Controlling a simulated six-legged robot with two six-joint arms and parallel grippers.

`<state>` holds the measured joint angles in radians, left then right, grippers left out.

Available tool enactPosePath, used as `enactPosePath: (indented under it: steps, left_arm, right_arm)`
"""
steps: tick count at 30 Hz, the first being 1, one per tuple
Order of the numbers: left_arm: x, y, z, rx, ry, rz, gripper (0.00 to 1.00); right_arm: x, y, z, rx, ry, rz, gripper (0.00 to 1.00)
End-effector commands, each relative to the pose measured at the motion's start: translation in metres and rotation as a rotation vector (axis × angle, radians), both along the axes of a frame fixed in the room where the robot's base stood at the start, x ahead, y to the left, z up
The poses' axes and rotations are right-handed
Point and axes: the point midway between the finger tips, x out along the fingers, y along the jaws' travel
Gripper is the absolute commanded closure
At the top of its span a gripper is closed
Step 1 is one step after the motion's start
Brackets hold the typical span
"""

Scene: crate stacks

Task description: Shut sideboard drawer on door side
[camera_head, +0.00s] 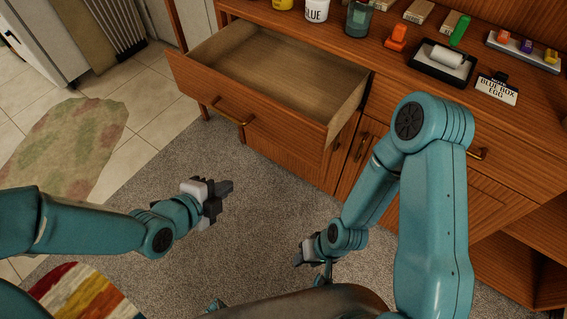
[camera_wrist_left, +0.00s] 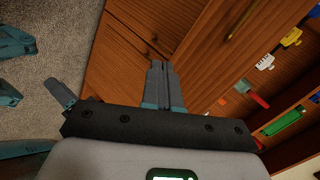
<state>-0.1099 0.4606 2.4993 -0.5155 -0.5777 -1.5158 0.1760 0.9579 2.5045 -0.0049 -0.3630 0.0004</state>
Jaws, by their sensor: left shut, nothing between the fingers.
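The wooden sideboard (camera_head: 400,85) has its left drawer (camera_head: 255,122) pulled well out, and the drawer's inside is empty. A brass handle (camera_head: 232,114) is on the drawer front. My left gripper (camera_head: 228,187) is shut and empty, in front of and below the drawer front, apart from it. In the left wrist view its closed fingers (camera_wrist_left: 165,82) point at reddish wood; I cannot tell which panel that is. My right gripper (camera_head: 300,258) is low in front of the sideboard, small and partly hidden by its own wrist, so its jaws are unclear.
The right drawer (camera_head: 440,135) is shut. On the top stand a dark tray with a white roll (camera_head: 445,62), an orange object (camera_head: 397,36), a jar (camera_head: 358,18) and a labelled card (camera_head: 497,89). Grey carpet (camera_head: 270,215) in front is clear. A patterned mat (camera_head: 70,140) lies left.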

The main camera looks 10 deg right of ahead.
Motion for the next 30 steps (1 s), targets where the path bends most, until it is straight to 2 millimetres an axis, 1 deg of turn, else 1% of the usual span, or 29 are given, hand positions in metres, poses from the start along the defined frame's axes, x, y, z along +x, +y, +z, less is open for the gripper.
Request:
enactPosePath:
  steps: [1, 3, 6, 7, 9, 12, 16, 20, 30]
  left_arm:
    - [0.003, -0.014, -0.008, 0.009, -0.123, -0.067, 1.00]
    - [0.001, -0.029, 0.010, -0.001, -0.240, -0.124, 1.00]
    - [-0.005, -0.044, 0.027, -0.019, -0.346, -0.167, 1.00]
    - [-0.007, -0.047, 0.031, -0.025, -0.368, -0.174, 1.00]
    - [-0.011, -0.054, 0.037, -0.034, -0.399, -0.190, 1.00]
    - [-0.015, -0.060, 0.039, -0.039, -0.412, -0.205, 1.00]
    - [-0.009, -0.069, 0.037, -0.041, -0.409, -0.210, 1.00]
    - [0.006, -0.085, 0.029, -0.040, -0.407, -0.209, 1.00]
    - [0.052, -0.137, 0.009, -0.040, -0.407, -0.208, 1.00]
  right_arm:
    - [0.000, 0.000, -0.045, 0.000, 0.000, 0.000, 0.57]
    - [0.000, 0.000, -0.070, 0.000, 0.000, 0.000, 0.57]
    - [0.000, 0.000, -0.094, 0.000, 0.000, 0.000, 0.57]
    - [0.000, 0.000, -0.099, 0.000, 0.000, 0.000, 0.57]
    - [0.000, 0.000, -0.106, 0.000, 0.000, 0.000, 0.57]
    - [0.000, 0.000, -0.110, 0.000, 0.000, 0.000, 0.57]
    - [0.000, 0.000, -0.109, 0.000, -0.001, 0.000, 0.57]
    - [0.000, 0.000, -0.113, 0.000, -0.001, 0.000, 0.57]
    - [0.000, 0.000, -0.120, 0.000, 0.000, 0.000, 0.57]
